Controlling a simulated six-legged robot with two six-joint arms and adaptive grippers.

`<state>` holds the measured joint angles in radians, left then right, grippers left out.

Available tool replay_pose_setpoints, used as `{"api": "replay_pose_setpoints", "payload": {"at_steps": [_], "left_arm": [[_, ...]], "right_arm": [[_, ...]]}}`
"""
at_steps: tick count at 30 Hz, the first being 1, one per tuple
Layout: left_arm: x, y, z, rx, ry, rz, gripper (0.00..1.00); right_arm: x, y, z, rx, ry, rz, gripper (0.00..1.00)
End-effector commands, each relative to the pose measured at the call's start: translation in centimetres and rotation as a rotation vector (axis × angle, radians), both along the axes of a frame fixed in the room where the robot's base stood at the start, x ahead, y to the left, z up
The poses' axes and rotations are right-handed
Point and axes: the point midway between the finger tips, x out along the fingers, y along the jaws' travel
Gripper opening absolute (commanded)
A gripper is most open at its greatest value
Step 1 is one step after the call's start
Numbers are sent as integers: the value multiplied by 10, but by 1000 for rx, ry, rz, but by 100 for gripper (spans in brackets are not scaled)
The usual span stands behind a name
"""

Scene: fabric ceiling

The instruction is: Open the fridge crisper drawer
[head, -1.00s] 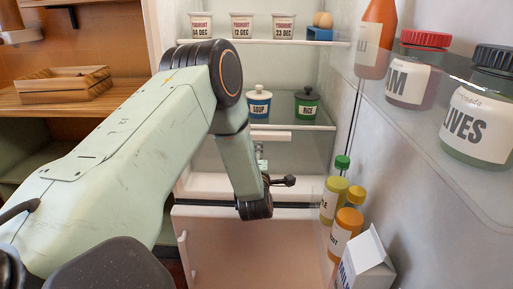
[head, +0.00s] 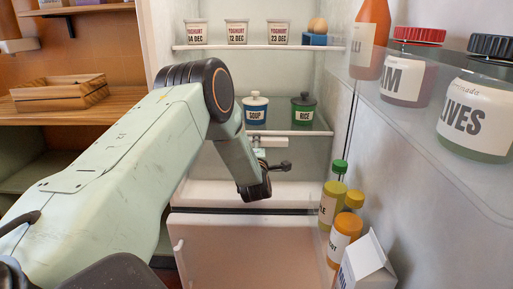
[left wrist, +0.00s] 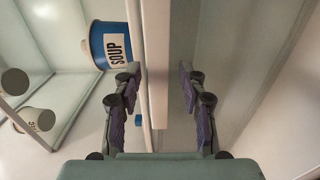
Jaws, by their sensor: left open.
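The crisper drawer (head: 305,160) has a translucent grey-green front below the fridge's lower shelf and appears closed. Its white bar handle (head: 270,142) runs along the top and shows upright between my fingers in the left wrist view (left wrist: 157,65). My left gripper (head: 262,154) is just below the handle in the head view, partly hidden by my wrist. In the left wrist view its two purple-padded fingers (left wrist: 160,88) stand apart, one on each side of the bar, with gaps showing. My right gripper is in neither view.
A blue soup pot (head: 256,107) and a green rice pot (head: 303,108) stand on the shelf (head: 320,132) above. Door jars, bottles and a milk carton (head: 367,262) crowd the right. A pale panel (head: 250,250) lies below the drawer.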

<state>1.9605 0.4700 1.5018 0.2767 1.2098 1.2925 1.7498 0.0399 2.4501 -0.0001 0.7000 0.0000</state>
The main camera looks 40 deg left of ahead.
Motion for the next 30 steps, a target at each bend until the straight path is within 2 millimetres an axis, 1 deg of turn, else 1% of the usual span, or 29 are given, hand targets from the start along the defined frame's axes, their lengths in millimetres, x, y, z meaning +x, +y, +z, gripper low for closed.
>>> {"api": "replay_pose_setpoints", "payload": {"at_steps": [2, 16, 30], "left_arm": [[0, 0, 0, 0, 0, -1, 40], [0, 1, -1, -1, 2, 1, 0], [-1, 1, -3, -4, 6, 0, 0]], "right_arm": [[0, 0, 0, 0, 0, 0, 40], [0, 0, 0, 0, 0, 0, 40], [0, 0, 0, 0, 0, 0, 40]]}}
